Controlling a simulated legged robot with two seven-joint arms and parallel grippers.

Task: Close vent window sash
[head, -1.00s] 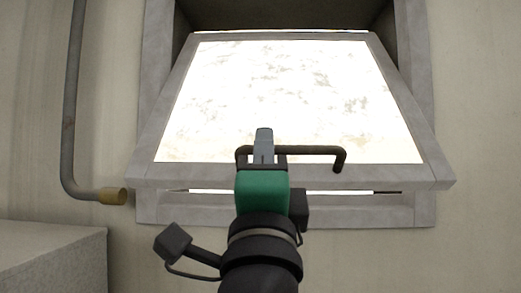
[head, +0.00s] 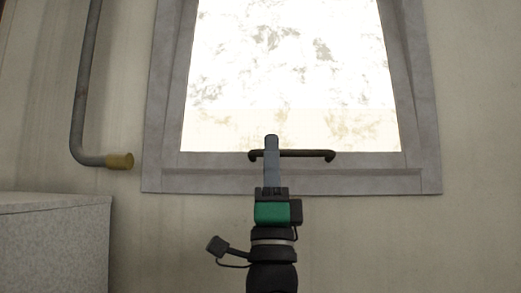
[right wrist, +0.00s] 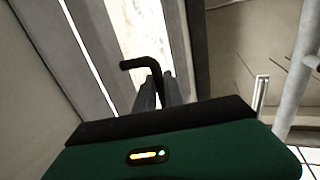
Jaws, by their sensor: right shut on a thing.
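The vent window sash (head: 225,160) is a grey frame around a bright pane, and in the head view it sits nearly flush inside the grey outer window frame (head: 155,125). A dark bar handle (head: 310,154) runs along its lower rail. My right gripper (head: 271,145) comes up from below and is shut on the left part of the handle. In the right wrist view my fingers (right wrist: 157,92) are at the handle (right wrist: 140,64), whose bent end sticks out beyond them. The gripper covers part of the handle. My left gripper is not in view.
A grey pipe (head: 80,100) with a yellow end (head: 119,161) runs down the wall left of the window. A speckled grey block (head: 55,245) stands at the lower left. The wall right of the window is clear.

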